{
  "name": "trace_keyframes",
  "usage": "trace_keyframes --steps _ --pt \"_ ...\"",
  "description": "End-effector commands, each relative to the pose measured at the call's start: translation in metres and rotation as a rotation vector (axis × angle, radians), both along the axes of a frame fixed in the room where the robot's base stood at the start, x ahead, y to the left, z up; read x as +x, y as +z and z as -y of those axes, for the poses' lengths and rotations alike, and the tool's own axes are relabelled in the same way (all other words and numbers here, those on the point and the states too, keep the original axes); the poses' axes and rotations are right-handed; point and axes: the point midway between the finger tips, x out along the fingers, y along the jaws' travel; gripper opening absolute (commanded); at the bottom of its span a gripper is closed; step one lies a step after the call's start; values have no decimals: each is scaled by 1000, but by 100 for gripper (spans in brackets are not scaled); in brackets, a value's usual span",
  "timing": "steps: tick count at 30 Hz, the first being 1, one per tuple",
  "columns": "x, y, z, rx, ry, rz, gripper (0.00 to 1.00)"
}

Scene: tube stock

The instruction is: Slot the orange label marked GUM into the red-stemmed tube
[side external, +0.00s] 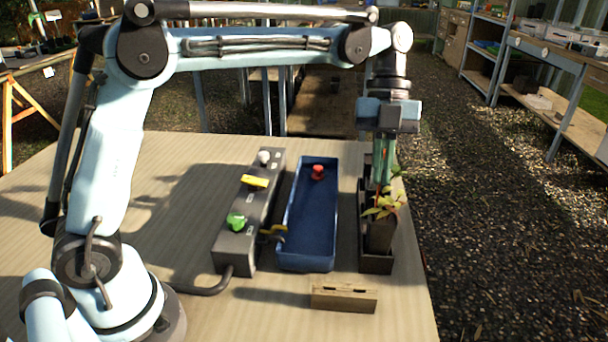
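My gripper (384,184) points straight down over the dark tray at the right of the table. Its fingertips are just above or among the leaves of a potted plant. I cannot tell whether the fingers are apart or closed on something. The plant stands upright in a dark tube (379,236), with yellow-green leaves (382,207) and some reddish colour near the stem. More green leaves show behind it, partly hidden by my gripper. No orange label marked GUM can be made out; a thin reddish strip shows between the gripper's parts, too small to identify.
A black tray (376,264) holds the tube. Left of it are a blue tray (306,264) with a red knobbed piece (317,172) and a dark control box (233,250) with coloured knobs. A slotted wooden block (343,299) lies in front. The table's right edge is close.

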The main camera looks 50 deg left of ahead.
Motion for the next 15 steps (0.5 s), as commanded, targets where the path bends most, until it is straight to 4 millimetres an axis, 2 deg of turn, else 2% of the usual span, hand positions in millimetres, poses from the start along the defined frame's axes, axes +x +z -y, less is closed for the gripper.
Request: trace_keyframes --steps 15 --pt "0 -13 0 0 0 0 0"
